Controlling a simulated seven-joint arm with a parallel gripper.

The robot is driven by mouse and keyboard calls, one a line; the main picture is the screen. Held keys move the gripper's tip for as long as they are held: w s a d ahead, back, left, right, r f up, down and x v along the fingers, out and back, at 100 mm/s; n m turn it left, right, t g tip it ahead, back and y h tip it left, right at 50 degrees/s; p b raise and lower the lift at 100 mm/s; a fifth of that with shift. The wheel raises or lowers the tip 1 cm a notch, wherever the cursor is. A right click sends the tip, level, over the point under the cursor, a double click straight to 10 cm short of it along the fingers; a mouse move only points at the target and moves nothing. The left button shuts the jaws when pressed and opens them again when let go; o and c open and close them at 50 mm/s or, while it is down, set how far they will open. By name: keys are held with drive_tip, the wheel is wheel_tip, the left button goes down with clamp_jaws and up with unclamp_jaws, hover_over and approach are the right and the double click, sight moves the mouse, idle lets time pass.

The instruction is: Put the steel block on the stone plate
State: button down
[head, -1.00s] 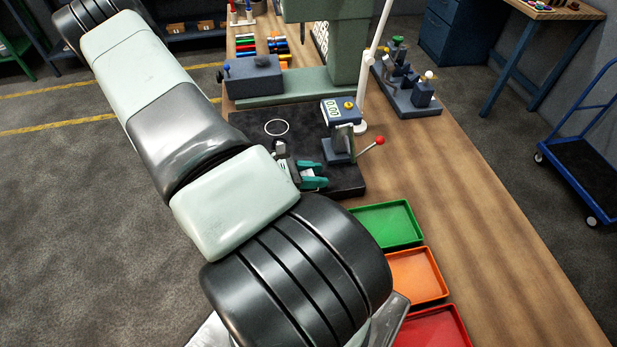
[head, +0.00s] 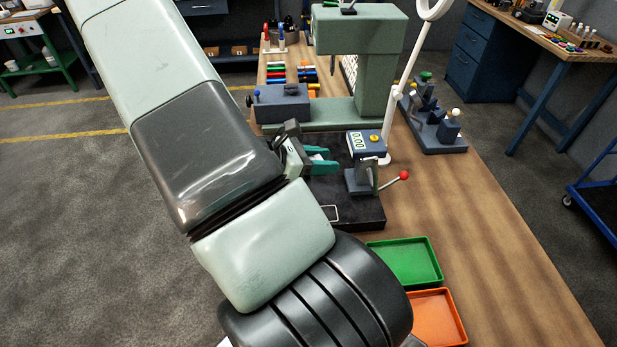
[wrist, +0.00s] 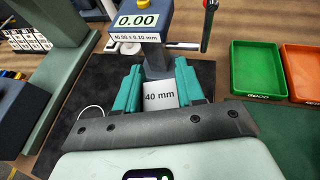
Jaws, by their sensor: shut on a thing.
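The steel block (wrist: 159,95), a pale block marked "40 mm", sits between the teal fingers of my gripper (wrist: 158,84) in the wrist view. My gripper (head: 321,161) is shut on it; in the head view it is left of the gauge stand, over the stone plate. The stone plate (head: 362,212) is a black slab on the wooden bench; it also shows in the wrist view (wrist: 65,130). I cannot tell whether the block touches the plate.
The gauge (head: 366,144), reading 0.00, stands on the plate with a red-knobbed lever (head: 404,175), close to my fingers. A green machine (head: 375,70) stands behind. Green (head: 405,262) and orange (head: 437,318) trays are in front.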

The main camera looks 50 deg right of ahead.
drive_tip(key=w+d+f+n+t, duration=0.1)
drive_tip(key=w+d+n+t, duration=0.7)
drive_tip(key=d+n+t, duration=0.3)
drive_tip(key=shift+m+t+h, duration=0.3)
drive_tip(key=shift+m+h, duration=0.1)
drive_tip(key=shift+m, duration=0.1)
drive_tip(key=f, duration=0.6)
drive_tip(key=d+f, duration=0.1)
drive_tip(key=f, duration=0.3)
drive_tip(key=shift+s, duration=0.15)
drive_tip(key=shift+f, duration=0.15)
drive_tip(key=c, duration=0.7)
unclamp_jaws()
drive_tip(key=shift+a, duration=0.1)
drive_tip(key=v, duration=1.2)
drive_tip(key=shift+r, duration=0.25)
